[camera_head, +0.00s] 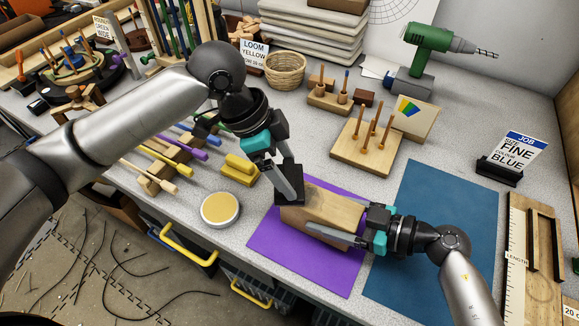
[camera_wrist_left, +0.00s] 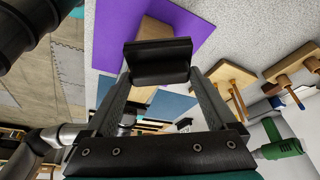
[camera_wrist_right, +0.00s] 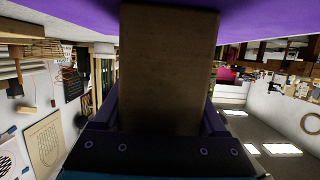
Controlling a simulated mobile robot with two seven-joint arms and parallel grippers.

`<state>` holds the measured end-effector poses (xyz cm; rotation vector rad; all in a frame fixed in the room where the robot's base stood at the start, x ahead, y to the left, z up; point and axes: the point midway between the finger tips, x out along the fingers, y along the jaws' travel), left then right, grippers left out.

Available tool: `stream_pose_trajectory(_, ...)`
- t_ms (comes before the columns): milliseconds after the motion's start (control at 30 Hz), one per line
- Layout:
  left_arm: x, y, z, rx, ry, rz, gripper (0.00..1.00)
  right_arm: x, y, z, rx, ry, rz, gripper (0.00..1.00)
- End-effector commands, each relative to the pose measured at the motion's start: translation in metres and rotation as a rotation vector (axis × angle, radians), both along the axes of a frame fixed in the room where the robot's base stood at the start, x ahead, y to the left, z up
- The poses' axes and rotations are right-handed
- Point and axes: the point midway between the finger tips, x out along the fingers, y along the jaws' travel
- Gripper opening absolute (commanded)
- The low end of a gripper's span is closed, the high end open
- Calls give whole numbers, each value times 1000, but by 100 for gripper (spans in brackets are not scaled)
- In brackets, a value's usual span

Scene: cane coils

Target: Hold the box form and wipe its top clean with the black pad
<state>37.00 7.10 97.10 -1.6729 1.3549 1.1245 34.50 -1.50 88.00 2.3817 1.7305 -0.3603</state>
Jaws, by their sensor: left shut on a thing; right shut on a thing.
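The wooden box form (camera_head: 325,209) lies on the purple mat (camera_head: 268,247) in the head view. My right gripper (camera_head: 335,222) is shut on it from the right end, a finger along its near side. The form fills the middle of the right wrist view (camera_wrist_right: 168,65). The black pad (camera_head: 289,183) is at the form's left end. My left gripper (camera_head: 285,178) is shut on the pad from above. The pad also shows between the fingers in the left wrist view (camera_wrist_left: 158,62), with the form partly behind it. I cannot tell whether the pad touches the form's top.
A round yellow tin (camera_head: 220,209) and a yellow block (camera_head: 240,169) stand left of the purple mat. A blue mat (camera_head: 440,220) lies to the right. A pegged wooden board (camera_head: 352,155) and a green drill (camera_head: 425,45) stand behind. The table's front edge is close to the tin.

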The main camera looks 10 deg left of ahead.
Motion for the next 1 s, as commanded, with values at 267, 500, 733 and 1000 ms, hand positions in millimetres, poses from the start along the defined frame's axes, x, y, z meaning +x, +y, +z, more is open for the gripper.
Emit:
stream_pose_trajectory(267,-4,-15,1,-3,-4,-4,46,0,0,0,-1,0,-1,14)
stream_pose_trajectory(500,-7,-25,1,-4,-4,-2,46,0,0,0,-1,0,-1,14)
stream_pose_trajectory(733,-7,-25,1,-4,-4,-2,46,0,0,0,-1,0,-1,14)
stream_pose_trajectory(1000,-10,-33,0,-5,-4,-3,46,0,0,0,-1,0,-1,14)
